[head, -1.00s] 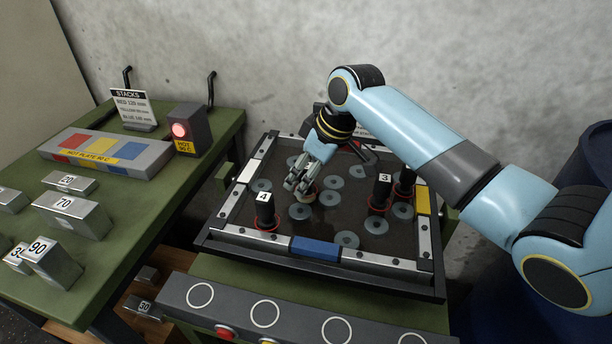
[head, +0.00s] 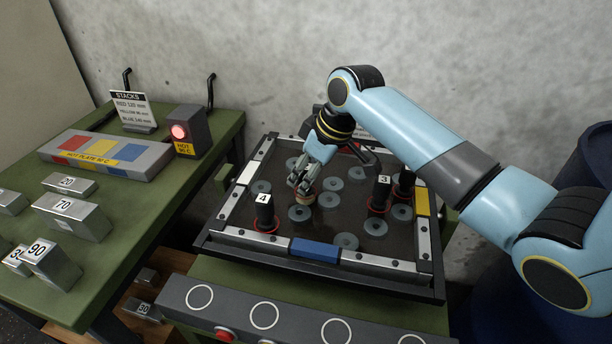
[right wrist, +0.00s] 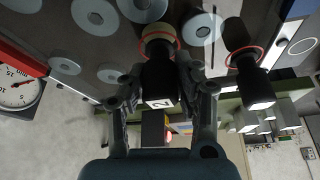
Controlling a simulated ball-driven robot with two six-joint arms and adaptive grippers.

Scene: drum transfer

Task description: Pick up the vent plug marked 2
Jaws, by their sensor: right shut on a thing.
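The vent plug marked 2 (right wrist: 160,75) is black, with a white label, a red ring and a tan lower part. It stands between the fingers of my right gripper (right wrist: 162,92), which is shut on it. In the head view my right gripper (head: 303,184) points down over the dark tray (head: 325,262). The gripper hides most of the plug there, and its tan part (head: 305,199) shows just below the fingertips. I cannot tell whether the plug touches the tray's floor. My left gripper is not in view.
The plug marked 4 (head: 264,210) stands to the left and the plug marked 3 (head: 380,192) to the right, with another black plug behind it. Grey discs lie between them. A green table (head: 120,225) with metal blocks and a hot plate (head: 105,153) is at left.

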